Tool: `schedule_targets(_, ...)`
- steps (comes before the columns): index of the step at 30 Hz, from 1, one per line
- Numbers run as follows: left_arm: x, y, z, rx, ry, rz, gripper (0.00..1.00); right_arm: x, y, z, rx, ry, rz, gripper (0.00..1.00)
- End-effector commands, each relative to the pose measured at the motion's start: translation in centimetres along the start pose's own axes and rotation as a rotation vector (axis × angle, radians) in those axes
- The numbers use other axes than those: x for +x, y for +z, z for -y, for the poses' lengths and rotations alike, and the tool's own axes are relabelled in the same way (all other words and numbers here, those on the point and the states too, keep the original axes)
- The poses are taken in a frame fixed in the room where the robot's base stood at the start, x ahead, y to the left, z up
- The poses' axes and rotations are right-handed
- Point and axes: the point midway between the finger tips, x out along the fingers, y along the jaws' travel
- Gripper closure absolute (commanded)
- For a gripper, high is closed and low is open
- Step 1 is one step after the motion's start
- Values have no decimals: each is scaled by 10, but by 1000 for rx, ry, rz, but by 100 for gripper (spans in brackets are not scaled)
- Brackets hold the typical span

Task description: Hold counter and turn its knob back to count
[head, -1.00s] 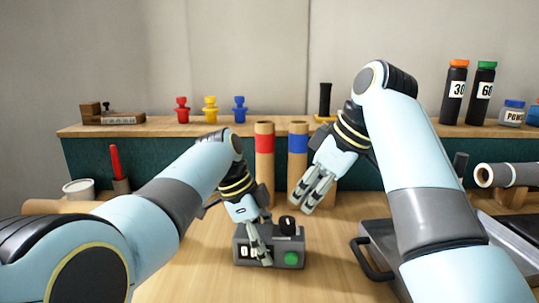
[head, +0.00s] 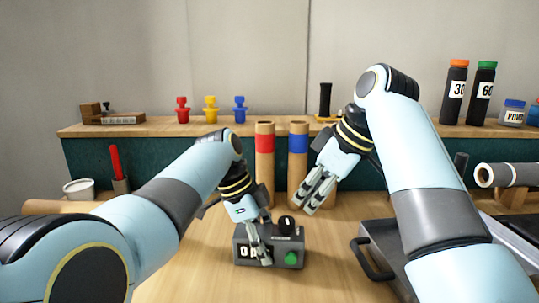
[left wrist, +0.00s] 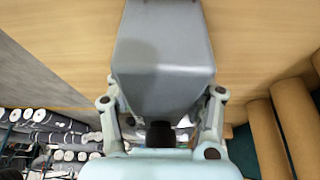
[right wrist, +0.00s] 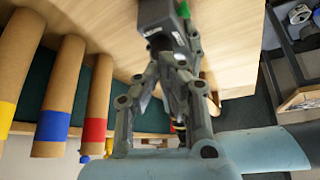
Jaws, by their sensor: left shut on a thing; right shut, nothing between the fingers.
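The counter (head: 241,241) is a grey box standing on the wooden table in the head view. A white display with a dark 0 is on its front, partly covered by my fingers. My left gripper (head: 262,252) is shut on the counter; in the left wrist view the grey box (left wrist: 165,60) is between the fingers. My right gripper (head: 308,203) is shut and empty, above and behind the counter's right side.
Cardboard tubes with red (head: 265,145) and blue (head: 298,145) bands stand behind the grippers. A grey tray with a black handle (head: 370,262) lies to the right. A shelf (head: 400,128) with pegs and bottles runs along the back.

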Motion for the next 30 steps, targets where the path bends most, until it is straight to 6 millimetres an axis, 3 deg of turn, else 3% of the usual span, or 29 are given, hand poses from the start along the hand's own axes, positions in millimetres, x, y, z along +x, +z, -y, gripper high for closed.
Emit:
schedule_targets(6, 0, 0, 0, 0, 1, 0, 93, 26, 15, 0, 0, -2, 2, 100)
schedule_targets(12, 0, 0, 0, 0, 1, 0, 93, 40, 22, 0, 0, -1, 1, 100)
schedule_targets(30, 0, 0, 0, 0, 1, -1, 93, 43, 22, 0, 0, 0, 0, 100)
